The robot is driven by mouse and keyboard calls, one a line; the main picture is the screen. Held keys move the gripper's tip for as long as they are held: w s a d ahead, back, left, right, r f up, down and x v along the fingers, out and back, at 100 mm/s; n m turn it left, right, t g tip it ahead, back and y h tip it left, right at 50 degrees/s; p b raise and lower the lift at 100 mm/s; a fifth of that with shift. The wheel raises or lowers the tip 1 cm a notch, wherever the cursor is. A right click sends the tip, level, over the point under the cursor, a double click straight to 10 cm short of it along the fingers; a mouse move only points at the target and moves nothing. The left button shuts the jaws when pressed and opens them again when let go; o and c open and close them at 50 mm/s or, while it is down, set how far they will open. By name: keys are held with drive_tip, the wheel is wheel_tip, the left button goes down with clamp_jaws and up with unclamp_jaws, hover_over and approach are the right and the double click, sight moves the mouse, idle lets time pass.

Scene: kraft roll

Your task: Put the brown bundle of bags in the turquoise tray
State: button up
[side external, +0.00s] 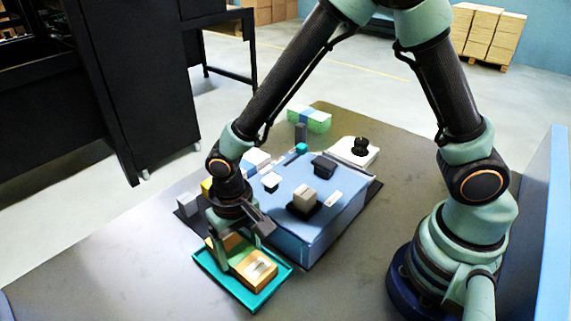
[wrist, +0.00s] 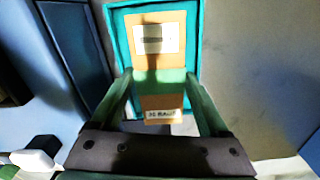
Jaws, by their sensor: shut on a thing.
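The brown bundle of bags (side external: 259,273) is a flat tan block with a pale label on top. In the wrist view the bundle (wrist: 152,62) shows its label and a printed end between my fingers. The turquoise tray (side external: 210,270) is at the table's front; its rim (wrist: 197,30) surrounds the bundle's far part in the wrist view. My gripper (side external: 238,250) points down over the tray, shut on the bundle; it also shows in the wrist view (wrist: 160,80).
A blue box (side external: 300,215) stands right behind the tray, with several small blocks on top. A white block with a black knob (side external: 357,150) and a green-and-white bundle (side external: 310,118) are farther back. The grey table (side external: 130,270) is clear at left.

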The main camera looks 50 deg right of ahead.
drive_tip(key=shift+f, duration=0.6)
idle(0.5)
drive_tip(key=o, duration=1.5)
drive_tip(key=shift+r, duration=0.1)
wheel_tip(320, 180, up, 12)
drive_tip(key=s+d+r+t, duration=0.1)
drive_tip(key=d+r+t, duration=0.1)
drive_tip(key=d, duration=0.4)
drive_tip(key=s+d+r+n+t, duration=0.1)
drive_tip(key=d+r, duration=0.4)
drive_tip(key=d, duration=0.2)
drive_tip(key=s+d+r+n+t, duration=0.1)
drive_tip(key=d+r+t, duration=0.1)
drive_tip(key=d+r, duration=0.2)
drive_tip(key=shift+s+d+t, duration=0.1)
drive_tip(key=shift+d+t, duration=0.2)
drive_tip(key=shift+d, duration=0.95)
